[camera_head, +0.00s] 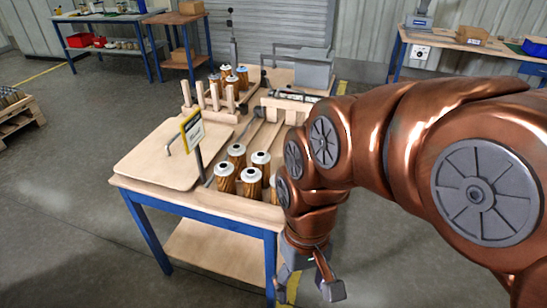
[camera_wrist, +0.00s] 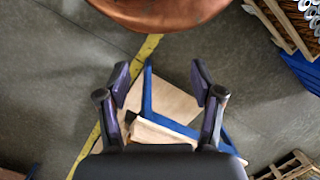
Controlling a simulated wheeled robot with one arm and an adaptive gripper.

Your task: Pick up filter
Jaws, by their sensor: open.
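Several filters with orange-brown pleated bodies and pale caps stand upright near the front of the wooden-topped table (camera_head: 245,207) in the head view. One filter (camera_head: 225,178) is at the front left of this group, and another (camera_head: 261,163) is behind it to the right. A filter at the group's right edge is partly hidden by my arm. More filters (camera_head: 232,84) stand in a group farther back. My gripper (camera_head: 309,287) hangs beyond the table's front right corner, apart from the filters. It is open and empty; its spread fingers also show in the wrist view (camera_wrist: 160,80).
A sign (camera_head: 192,131) on a post and a flat wooden board (camera_head: 165,155) are left of the front filters. Wooden pegs (camera_head: 215,97) and a grey box (camera_head: 313,68) are farther back. Other workbenches stand behind.

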